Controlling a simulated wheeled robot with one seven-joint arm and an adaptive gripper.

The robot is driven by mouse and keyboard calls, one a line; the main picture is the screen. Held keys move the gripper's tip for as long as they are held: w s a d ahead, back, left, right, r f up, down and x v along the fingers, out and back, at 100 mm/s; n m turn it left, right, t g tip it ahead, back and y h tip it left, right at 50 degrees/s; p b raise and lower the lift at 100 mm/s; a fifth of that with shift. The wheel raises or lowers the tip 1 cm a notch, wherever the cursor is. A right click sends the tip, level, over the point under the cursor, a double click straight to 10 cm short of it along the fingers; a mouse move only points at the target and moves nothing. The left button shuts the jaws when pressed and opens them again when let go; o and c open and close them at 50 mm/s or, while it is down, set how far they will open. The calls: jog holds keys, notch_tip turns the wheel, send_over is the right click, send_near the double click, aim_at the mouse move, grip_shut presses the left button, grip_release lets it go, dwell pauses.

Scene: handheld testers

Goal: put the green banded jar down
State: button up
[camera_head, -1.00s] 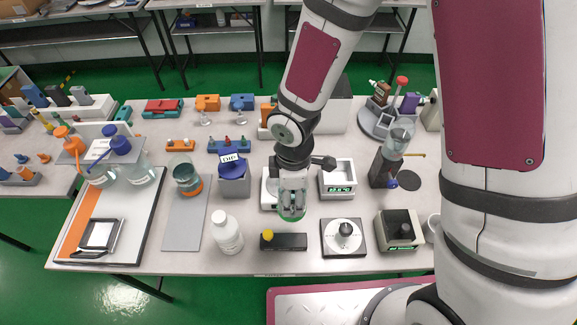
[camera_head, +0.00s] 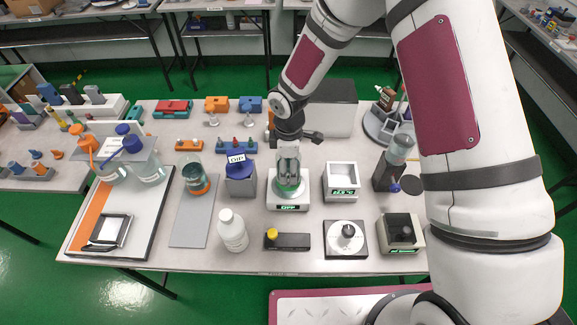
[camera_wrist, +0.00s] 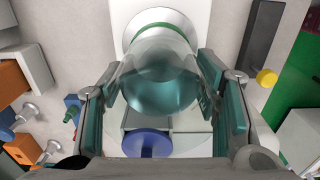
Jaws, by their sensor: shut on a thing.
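The green banded jar (camera_head: 288,188) is clear glass with a green band near its base. It appears upright over the round pan of the white balance (camera_head: 272,203) in the head view. My gripper (camera_head: 288,162) is shut on the jar from above. In the wrist view the jar (camera_wrist: 160,85) lies between the two teal finger pads of my gripper (camera_wrist: 160,90), with its green band against the white disc of the balance. I cannot tell whether the base touches the pan.
A grey mat (camera_head: 190,228) has bare space.

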jog(key=shift+f, duration=0.15)
jog(key=shift+f, duration=0.15)
jog(key=o, duration=1.7)
